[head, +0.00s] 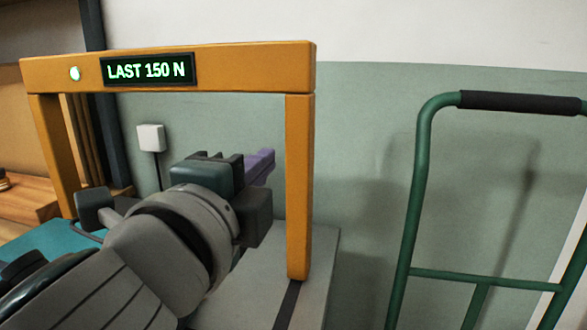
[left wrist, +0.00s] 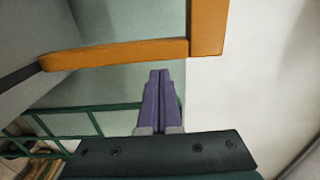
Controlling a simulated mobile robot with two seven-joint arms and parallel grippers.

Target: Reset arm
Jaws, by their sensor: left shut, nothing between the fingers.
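My left arm comes in from the lower left in the head view, in front of an orange frame (head: 299,190). My left gripper (head: 262,163) has purple fingers and shows between the posts, close to the right post. In the left wrist view the left gripper (left wrist: 160,98) is shut, its two purple fingers together with nothing between them. The orange frame also shows in the left wrist view (left wrist: 120,54), beyond the fingertips. My right gripper is not in view.
The frame's display (head: 149,69) reads "LAST 150 N". A green hand cart (head: 418,185) with a black handle stands at the right. A teal surface (head: 40,243) and a wooden shelf (head: 32,199) are at the left. A green and white wall is behind.

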